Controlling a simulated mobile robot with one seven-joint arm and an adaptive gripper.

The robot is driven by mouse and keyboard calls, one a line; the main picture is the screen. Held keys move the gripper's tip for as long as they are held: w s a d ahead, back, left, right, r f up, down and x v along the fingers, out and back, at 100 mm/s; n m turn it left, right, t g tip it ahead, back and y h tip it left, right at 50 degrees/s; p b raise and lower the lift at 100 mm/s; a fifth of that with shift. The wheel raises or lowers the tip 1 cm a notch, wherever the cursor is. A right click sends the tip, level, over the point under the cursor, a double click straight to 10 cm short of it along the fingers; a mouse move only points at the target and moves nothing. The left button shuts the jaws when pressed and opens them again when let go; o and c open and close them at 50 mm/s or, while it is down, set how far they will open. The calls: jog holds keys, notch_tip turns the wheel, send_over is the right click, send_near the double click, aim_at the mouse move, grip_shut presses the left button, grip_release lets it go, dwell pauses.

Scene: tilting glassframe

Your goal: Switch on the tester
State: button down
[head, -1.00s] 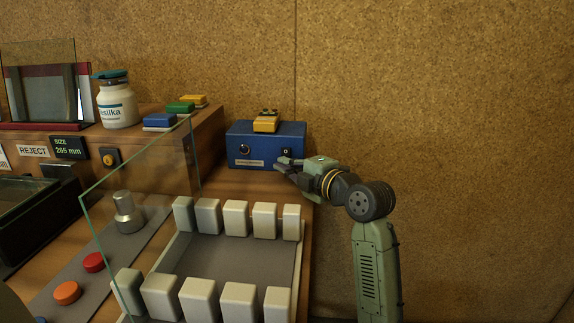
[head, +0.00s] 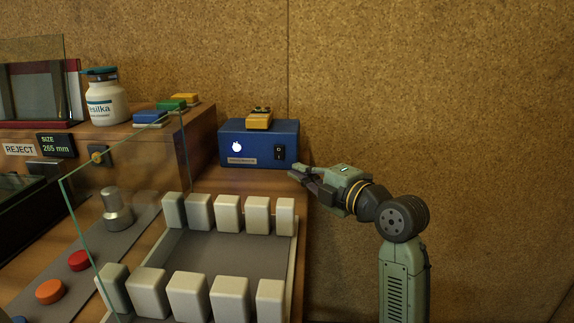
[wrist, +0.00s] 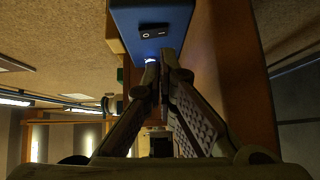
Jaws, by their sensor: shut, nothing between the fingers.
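The tester, a blue box (head: 262,141), stands on the bench against the cork wall. Its round lamp (head: 236,147) glows white at the left of its front. A black rocker switch (head: 279,153) marked O and I is at the right of the front. The switch also shows in the wrist view (wrist: 154,31). My gripper (head: 296,172) is shut and empty, just right of and below the switch, apart from it in the head view. In the wrist view its fingertips (wrist: 158,70) partly cover the lamp's area.
A yellow device (head: 259,119) sits on the tester. A tray of pale blocks (head: 228,214) and a tilted glass pane (head: 125,210) stand in front. A white jar (head: 106,102) is at the left. The space right of the bench is free.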

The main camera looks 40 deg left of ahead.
jog(key=v, duration=0.4)
jog(key=shift+d, duration=0.25)
jog(key=shift+f, duration=0.1)
